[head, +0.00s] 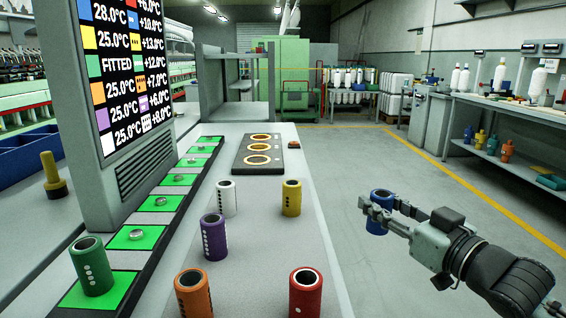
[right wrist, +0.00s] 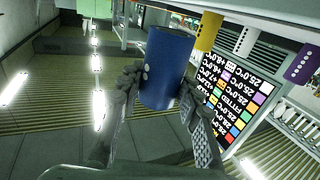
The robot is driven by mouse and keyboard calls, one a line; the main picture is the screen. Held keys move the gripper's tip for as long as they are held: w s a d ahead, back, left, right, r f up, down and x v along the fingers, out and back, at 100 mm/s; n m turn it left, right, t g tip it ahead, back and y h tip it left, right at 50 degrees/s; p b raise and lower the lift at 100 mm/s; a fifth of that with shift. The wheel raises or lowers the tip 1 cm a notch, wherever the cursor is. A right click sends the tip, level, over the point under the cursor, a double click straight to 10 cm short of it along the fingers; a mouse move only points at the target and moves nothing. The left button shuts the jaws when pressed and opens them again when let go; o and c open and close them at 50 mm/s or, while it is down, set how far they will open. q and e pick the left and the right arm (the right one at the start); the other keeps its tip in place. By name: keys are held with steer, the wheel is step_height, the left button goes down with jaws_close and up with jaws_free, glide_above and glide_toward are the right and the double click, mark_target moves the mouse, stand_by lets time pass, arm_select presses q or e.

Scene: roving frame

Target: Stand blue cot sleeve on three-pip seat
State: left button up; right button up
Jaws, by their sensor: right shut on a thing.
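My right gripper (head: 376,208) is shut on the blue sleeve (head: 380,225), holding it in the air over the open floor, right of the bench. In the right wrist view the blue sleeve (right wrist: 170,62) sits between both fingers, with a few pale pips on its side. A row of green seats (head: 140,237) runs along the bench's left side. The nearest seat (head: 95,295) bears the green sleeve (head: 91,265), upright. Most other seats show a small metal knob and no sleeve. Their pip marks are too small to read, so I cannot tell the three-pip seat. My left gripper is not in view.
White (head: 226,198), yellow (head: 291,198), purple (head: 214,238), orange (head: 193,295) and red (head: 305,292) sleeves stand on the bench (head: 262,240). A tall display panel (head: 125,150) rises left of the seats.

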steer(key=s+f+m+t+h, duration=0.1)
steer(key=s+f+m+h, duration=0.4)
steer(key=f, duration=1.1)
steer(key=s+h, duration=0.2)
steer(key=s, duration=0.2)
steer(key=shift+s+d+f+t+h, duration=0.25)
steer(key=shift+d+f+t+h, duration=0.1)
steer(key=shift+t+h, duration=0.05)
steer(key=shift+w, duration=0.15)
